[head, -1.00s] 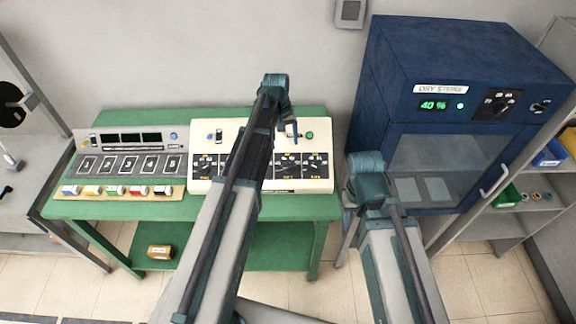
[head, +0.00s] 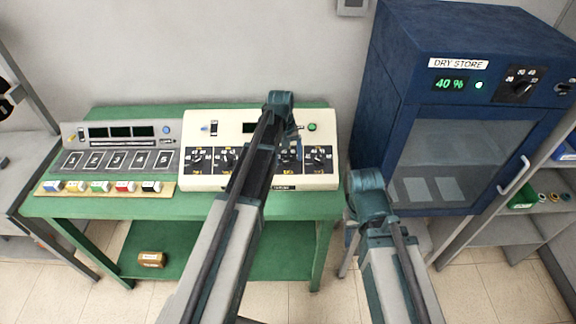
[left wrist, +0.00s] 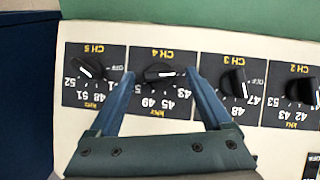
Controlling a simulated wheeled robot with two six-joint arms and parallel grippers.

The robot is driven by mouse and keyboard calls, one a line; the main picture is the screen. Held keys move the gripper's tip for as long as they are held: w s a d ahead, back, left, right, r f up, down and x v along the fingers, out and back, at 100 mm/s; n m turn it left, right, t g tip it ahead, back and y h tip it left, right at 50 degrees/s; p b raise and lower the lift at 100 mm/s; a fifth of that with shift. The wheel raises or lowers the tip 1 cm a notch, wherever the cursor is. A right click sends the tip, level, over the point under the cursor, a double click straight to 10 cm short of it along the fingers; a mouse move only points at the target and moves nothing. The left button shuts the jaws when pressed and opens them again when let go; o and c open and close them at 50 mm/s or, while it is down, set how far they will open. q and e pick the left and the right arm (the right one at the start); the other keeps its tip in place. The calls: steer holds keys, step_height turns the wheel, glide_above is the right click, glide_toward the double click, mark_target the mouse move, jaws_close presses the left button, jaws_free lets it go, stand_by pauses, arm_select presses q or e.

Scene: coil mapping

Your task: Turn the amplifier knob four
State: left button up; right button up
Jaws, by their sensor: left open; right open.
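The amplifier is a cream panel (head: 194,128) on the green table, with a row of black knobs on numbered plates. In the head view my left wrist and arm cover part of the panel. My right gripper (head: 368,192) is open in front of the blue cabinet, its fingers hard to make out.
The CH 5 knob (left wrist: 90,68) and CH 3 knob (left wrist: 233,82) flank CH 4 closely. A grey console (head: 118,150) with coloured blocks stands left on the table (head: 110,208). The blue dry-store cabinet (head: 385,75) stands right. A brown roll (head: 151,259) lies on the lower shelf.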

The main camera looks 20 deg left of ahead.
arm_select(q)
steer(key=shift+f, duration=0.5)
steer(key=shift+r, duration=0.1)
jaws_close()
